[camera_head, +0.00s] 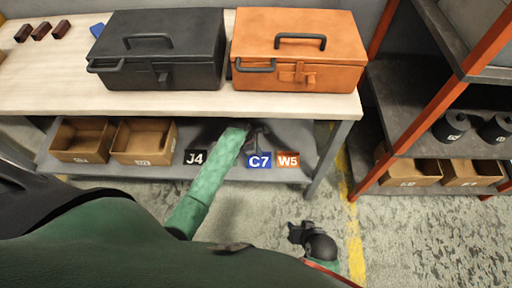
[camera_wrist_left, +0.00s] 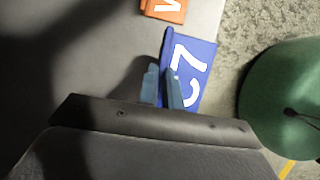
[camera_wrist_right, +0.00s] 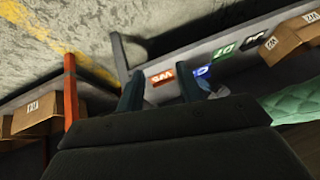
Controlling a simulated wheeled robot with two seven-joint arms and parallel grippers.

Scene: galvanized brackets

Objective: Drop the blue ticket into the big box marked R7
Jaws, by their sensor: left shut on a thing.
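The blue ticket (camera_head: 259,161), marked C7, is at the front edge of the low shelf under the bench. It shows large in the left wrist view (camera_wrist_left: 198,62). My left gripper (camera_wrist_left: 162,88) is shut on its edge; in the head view this gripper (camera_head: 256,138) is partly hidden under the bench. My right gripper (camera_wrist_right: 158,88) is open and empty, over the floor in front of the shelf; in the head view it is low at the centre right (camera_head: 294,233).
Two boxes (camera_head: 142,160) stand left on the low shelf; two more (camera_head: 408,183) stand on the right rack. Black and orange toolboxes (camera_head: 300,22) sit on the bench.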

